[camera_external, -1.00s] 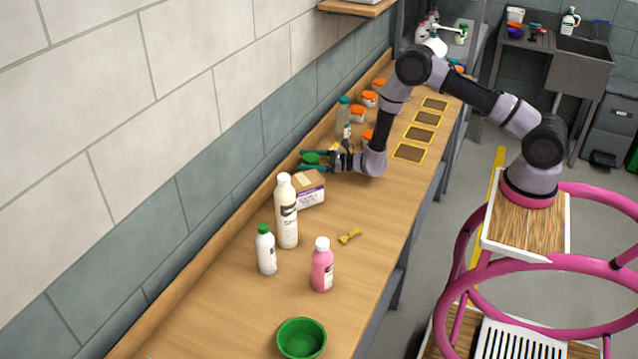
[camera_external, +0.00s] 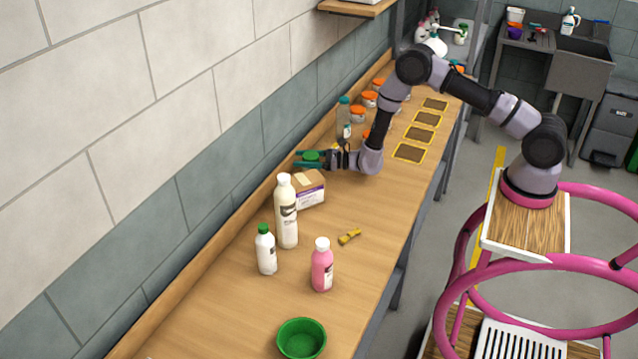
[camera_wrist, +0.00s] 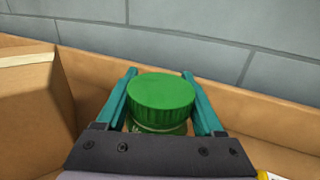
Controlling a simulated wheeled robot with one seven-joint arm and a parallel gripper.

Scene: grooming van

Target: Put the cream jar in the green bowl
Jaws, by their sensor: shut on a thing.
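The cream jar has a green ribbed lid, and it stands upright between the teal fingers in the wrist view (camera_wrist: 161,95). In the external view the jar (camera_external: 311,156) is near the wall, just behind the cardboard box. My gripper (camera_external: 308,160) is shut on the jar, with one finger on each side; it also shows in the wrist view (camera_wrist: 162,98). Most of the jar's body is hidden below the lid and behind the gripper. The green bowl (camera_external: 301,340) is on the counter at the near end, far from the gripper, and looks empty.
A cardboard box (camera_external: 308,190) is close beside the gripper. A tall white bottle (camera_external: 286,212), a smaller white bottle (camera_external: 266,250) and a pink bottle (camera_external: 322,266) stand between the box and bowl. A yellow bone-shaped item (camera_external: 350,237) lies on the counter (camera_external: 225,310).

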